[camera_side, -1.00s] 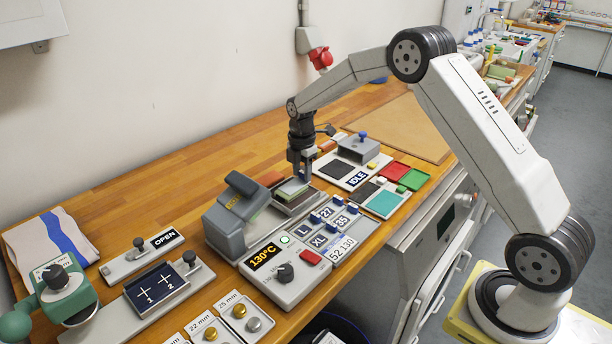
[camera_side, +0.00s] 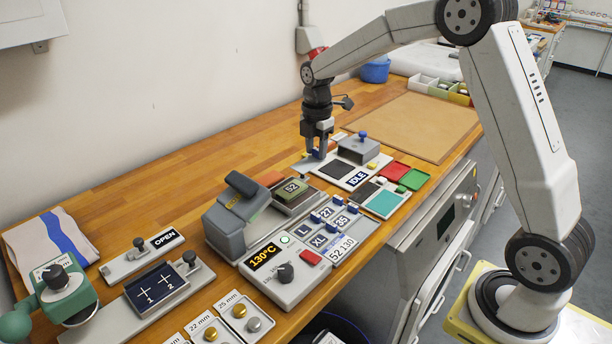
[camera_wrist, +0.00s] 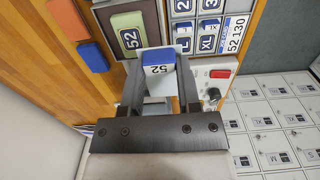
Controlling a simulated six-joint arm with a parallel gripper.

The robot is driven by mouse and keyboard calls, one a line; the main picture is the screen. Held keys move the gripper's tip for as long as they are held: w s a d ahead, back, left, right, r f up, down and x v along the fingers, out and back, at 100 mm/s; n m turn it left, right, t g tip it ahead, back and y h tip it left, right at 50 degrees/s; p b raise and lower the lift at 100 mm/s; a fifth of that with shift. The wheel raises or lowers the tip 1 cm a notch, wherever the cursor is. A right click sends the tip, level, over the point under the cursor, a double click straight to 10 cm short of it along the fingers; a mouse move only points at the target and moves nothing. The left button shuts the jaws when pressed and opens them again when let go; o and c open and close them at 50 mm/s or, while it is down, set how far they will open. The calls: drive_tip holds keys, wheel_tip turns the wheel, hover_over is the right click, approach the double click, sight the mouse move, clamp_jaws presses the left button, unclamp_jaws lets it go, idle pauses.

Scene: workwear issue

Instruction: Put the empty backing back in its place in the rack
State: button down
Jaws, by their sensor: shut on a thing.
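My gripper (camera_side: 316,152) is raised near the left side of the device marked IDLE. In the wrist view my gripper (camera_wrist: 158,95) is shut on the backing (camera_wrist: 158,62), a pale piece with a blue tab marked 52. The backing is hard to make out in the side view. The rack (camera_side: 340,235) has pale cards with blue tabs marked L, XL, 27 and 35; it also shows in the wrist view (camera_wrist: 222,25).
The grey press (camera_side: 235,218) stands open beside the patch, left of the rack. The 130°C control box (camera_side: 285,275) is in front. The IDLE device (camera_side: 357,150), red (camera_side: 393,172) and green (camera_side: 414,180) pads stand right. A brown board (camera_side: 425,125) lies clear behind.

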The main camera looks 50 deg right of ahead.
drive_tip(key=s+a+r, duration=0.1)
drive_tip(key=s+r, duration=0.2)
drive_tip(key=s, duration=0.5)
drive_tip(key=shift+s+a+r, duration=0.2)
drive_tip(key=shift+s+r, duration=0.05)
drive_tip(key=shift+r, duration=0.1)
idle(0.3)
drive_tip(key=s+f, duration=0.2)
drive_tip(key=s, duration=0.7)
drive_tip(key=s+d+f, duration=0.1)
drive_tip(key=s+f, duration=0.2)
drive_tip(key=s, duration=0.7)
drive_tip(key=shift+d, duration=0.25)
drive_tip(key=shift+w+f, duration=0.15)
drive_tip(key=shift+w, duration=0.05)
